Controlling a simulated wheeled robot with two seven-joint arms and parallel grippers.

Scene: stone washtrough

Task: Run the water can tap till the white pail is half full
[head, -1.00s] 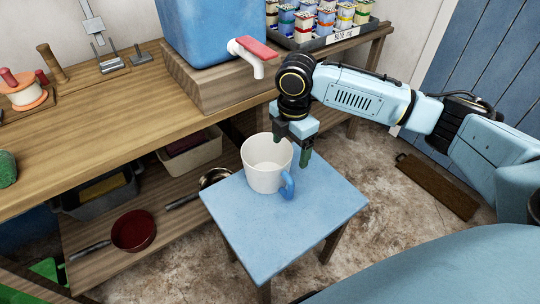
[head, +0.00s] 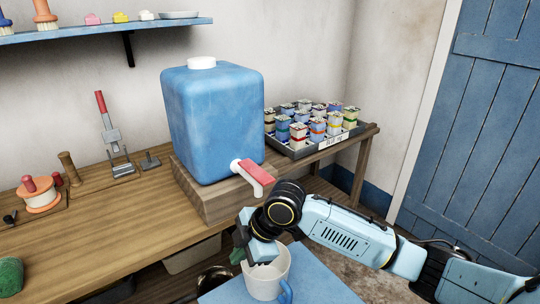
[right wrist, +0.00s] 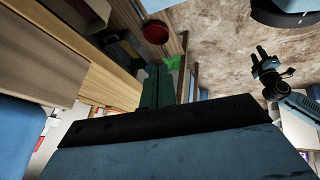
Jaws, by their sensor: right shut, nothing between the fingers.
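The blue water can (head: 212,125) stands on a wooden block on the bench. Its white tap (head: 258,185) with a red lever (head: 257,172) sticks out at the lower front. My right gripper (head: 238,257) is at the pail's upper left, below the tap, and hides part of the rim. Its green fingers are together and empty in the right wrist view (right wrist: 158,86). My left gripper (right wrist: 258,62) shows there with fingers apart. I see no water running.
A tray of paint tins (head: 315,135) stands right of the can. An orange spool (head: 38,195) and metal tools (head: 115,150) are on the bench at left. A pan (head: 213,280) sits on the shelf below. A blue door (head: 480,130) is at right.

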